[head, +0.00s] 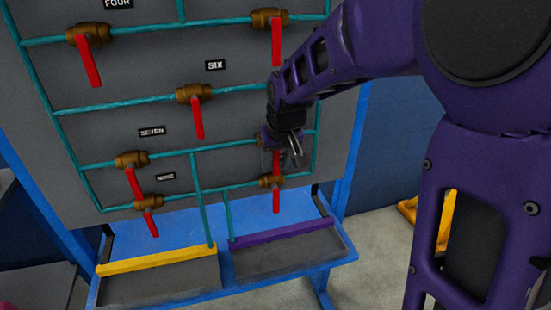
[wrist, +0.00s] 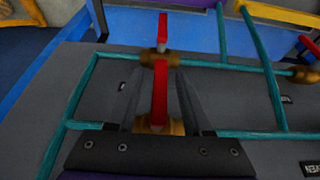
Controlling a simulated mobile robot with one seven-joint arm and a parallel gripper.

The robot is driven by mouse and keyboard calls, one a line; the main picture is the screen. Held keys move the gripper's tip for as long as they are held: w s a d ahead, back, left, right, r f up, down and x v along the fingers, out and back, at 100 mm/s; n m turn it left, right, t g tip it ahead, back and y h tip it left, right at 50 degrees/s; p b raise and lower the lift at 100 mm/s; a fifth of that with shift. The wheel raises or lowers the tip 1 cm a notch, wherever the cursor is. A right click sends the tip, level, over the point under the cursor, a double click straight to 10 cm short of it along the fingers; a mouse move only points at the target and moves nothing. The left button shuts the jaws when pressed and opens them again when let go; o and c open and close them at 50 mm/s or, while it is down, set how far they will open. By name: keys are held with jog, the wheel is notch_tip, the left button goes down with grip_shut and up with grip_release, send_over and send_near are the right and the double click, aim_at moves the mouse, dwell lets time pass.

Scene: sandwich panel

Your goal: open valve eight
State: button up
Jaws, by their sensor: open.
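The valve under my gripper, on the right of the row level with the "SEVEN" label, has a brass body (wrist: 160,126) and a red lever (wrist: 160,92). I take it as valve eight; its label is not visible. In the head view its lever (head: 276,164) hangs downward, partly hidden by my gripper (head: 284,158). In the wrist view my gripper (wrist: 159,78) is open, with one dark finger on each side of the lever. I cannot tell whether either finger touches it.
Another valve (head: 271,181) with a hanging red lever sits just below. Teal pipes (head: 205,205) cross the grey panel (head: 130,85). Yellow-edged (head: 160,289) and purple-edged (head: 290,259) trays lie beneath. Valve seven (head: 131,159) is at left, its lever slanting down.

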jog(key=shift+c, duration=0.3)
grip_shut()
dwell(1.1)
